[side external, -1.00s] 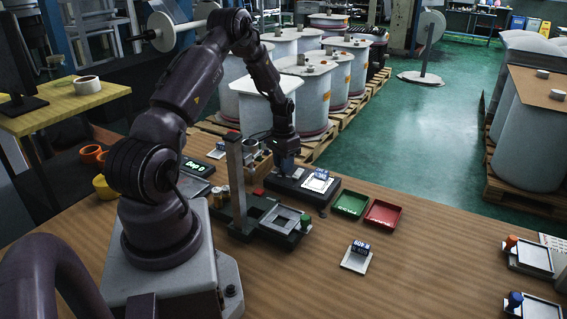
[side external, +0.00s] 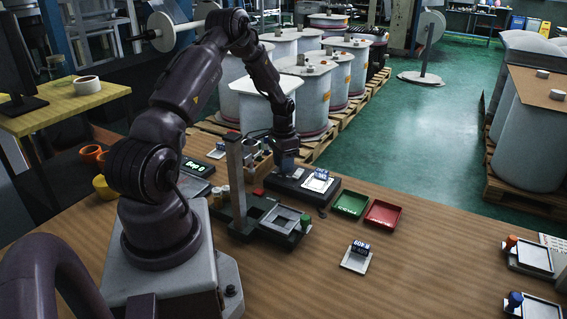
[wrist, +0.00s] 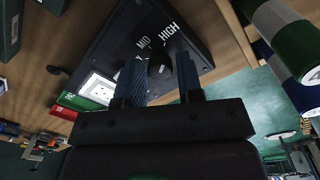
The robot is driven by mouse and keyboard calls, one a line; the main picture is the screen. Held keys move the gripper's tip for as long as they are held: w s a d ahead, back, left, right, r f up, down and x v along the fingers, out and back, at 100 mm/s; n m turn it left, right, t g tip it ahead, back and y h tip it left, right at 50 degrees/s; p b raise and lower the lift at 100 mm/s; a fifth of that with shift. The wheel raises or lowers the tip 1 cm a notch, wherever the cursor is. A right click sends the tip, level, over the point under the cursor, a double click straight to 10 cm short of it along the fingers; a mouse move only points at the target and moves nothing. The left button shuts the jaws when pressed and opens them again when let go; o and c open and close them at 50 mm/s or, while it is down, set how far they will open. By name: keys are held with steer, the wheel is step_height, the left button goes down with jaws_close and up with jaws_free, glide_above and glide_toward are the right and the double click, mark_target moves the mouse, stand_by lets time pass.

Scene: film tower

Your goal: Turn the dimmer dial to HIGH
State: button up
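The dimmer box (side external: 300,187) is a low black unit on the wooden table. In the wrist view the same box (wrist: 185,45) shows white MID and HIGH lettering on its top. The dark dial (wrist: 160,64) is partly visible between my fingers, and its setting is hard to read. My gripper (wrist: 158,75) is over the box, its two blue-grey fingers apart on either side of the dial. Contact with the dial cannot be told. In the side view my gripper (side external: 286,168) is at the left part of the box. A white framed plate (wrist: 98,91) sits on the box.
A green tray (side external: 350,204) and a red tray (side external: 383,214) lie right of the box. A black fixture with an upright post (side external: 236,180) stands close on the left. The table's right middle is clear.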

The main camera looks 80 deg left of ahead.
steer(key=shift+o, duration=1.1)
